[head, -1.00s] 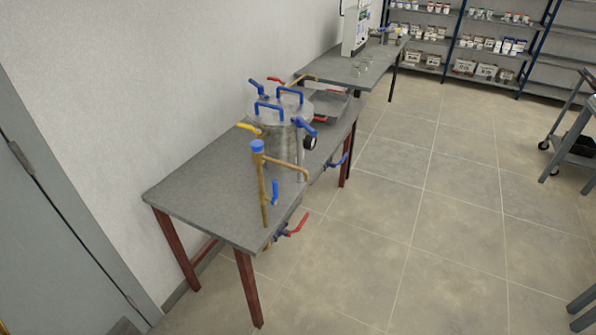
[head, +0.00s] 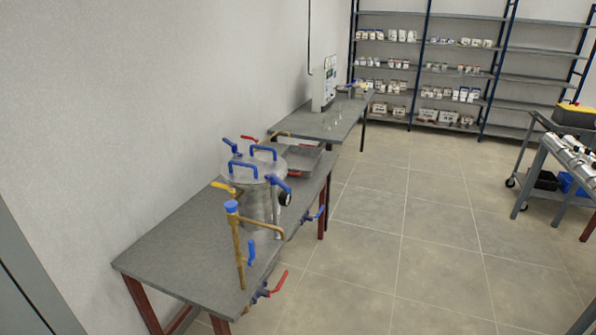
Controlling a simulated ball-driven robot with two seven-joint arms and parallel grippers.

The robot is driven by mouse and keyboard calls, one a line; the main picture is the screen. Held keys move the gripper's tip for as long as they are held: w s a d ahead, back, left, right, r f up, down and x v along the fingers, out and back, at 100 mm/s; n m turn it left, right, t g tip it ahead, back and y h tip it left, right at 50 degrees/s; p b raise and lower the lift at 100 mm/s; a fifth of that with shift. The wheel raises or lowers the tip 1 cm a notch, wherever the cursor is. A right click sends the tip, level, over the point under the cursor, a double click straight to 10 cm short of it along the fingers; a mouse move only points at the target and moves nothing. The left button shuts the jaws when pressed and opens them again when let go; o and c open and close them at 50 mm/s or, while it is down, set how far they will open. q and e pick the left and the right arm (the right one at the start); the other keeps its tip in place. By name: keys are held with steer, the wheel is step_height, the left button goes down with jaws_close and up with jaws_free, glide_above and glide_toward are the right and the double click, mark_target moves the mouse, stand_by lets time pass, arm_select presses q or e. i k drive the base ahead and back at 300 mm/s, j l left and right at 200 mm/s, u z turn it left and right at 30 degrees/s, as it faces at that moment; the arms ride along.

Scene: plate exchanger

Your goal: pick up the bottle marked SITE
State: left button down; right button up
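No bottle with a readable SITE mark shows in the head view. Many small white containers (head: 400,36) stand on the blue-framed shelf unit (head: 426,70) at the far back, too small to read. A few small clear glass vessels (head: 337,124) seem to stand on the far bench. Neither of my grippers is in view.
A grey bench (head: 170,262) along the left wall carries a metal vessel (head: 258,205) with blue handles and brass pipes. A second bench (head: 306,122) behind it holds a white device (head: 324,90). A cart (head: 535,160) stands at the right. The middle floor (head: 400,225) is clear.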

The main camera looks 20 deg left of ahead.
mark_target(338, 106)
steer(key=i+l+z, duration=0.2)
steer(key=i, duration=0.45)
steer(key=i+z, duration=0.15)
steer(key=i, duration=0.5)
steer(key=i+u, duration=0.1)
steer(key=i, duration=1.15)
steer(key=i+u, duration=0.1)
steer(key=i, duration=1.15)
steer(key=i+l+u, duration=0.1)
steer(key=i+u, duration=0.15)
steer(key=i, duration=0.3)
steer(key=i+l+u, duration=0.25)
steer(key=i, duration=0.3)
steer(key=i+l+u, duration=0.25)
steer(key=i, duration=0.25)
